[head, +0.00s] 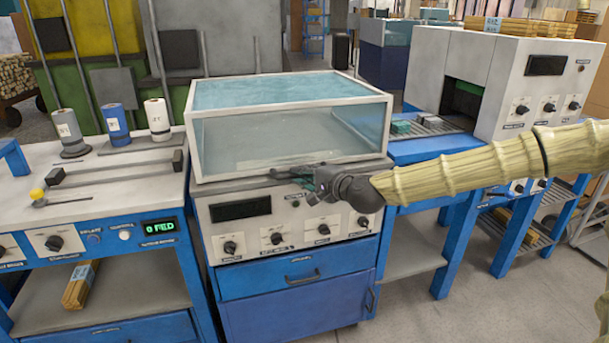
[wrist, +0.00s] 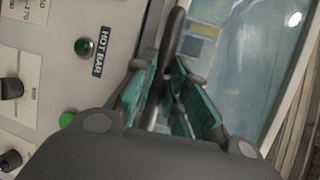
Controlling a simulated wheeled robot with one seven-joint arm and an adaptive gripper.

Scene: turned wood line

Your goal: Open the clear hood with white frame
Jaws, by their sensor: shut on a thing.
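The clear hood with white frame (head: 290,104) sits down on top of the middle blue and grey machine, and looks closed. Its dark handle (head: 283,173) is at the lower front edge, partly hidden by my gripper. My gripper (head: 305,178) reaches in from the right at that edge. In the wrist view, the teal-padded fingers of my gripper (wrist: 164,88) are on both sides of the dark handle (wrist: 175,35), shut on it. The clear pane of the hood (wrist: 255,70) fills the right of the wrist view.
The machine's front panel (head: 285,222) has several knobs below the hood, with a blue drawer (head: 298,279) beneath. A bench with spools (head: 68,132) stands on the left. A grey machine with an opening (head: 505,75) stands on the right. Green panels (head: 110,60) rise behind.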

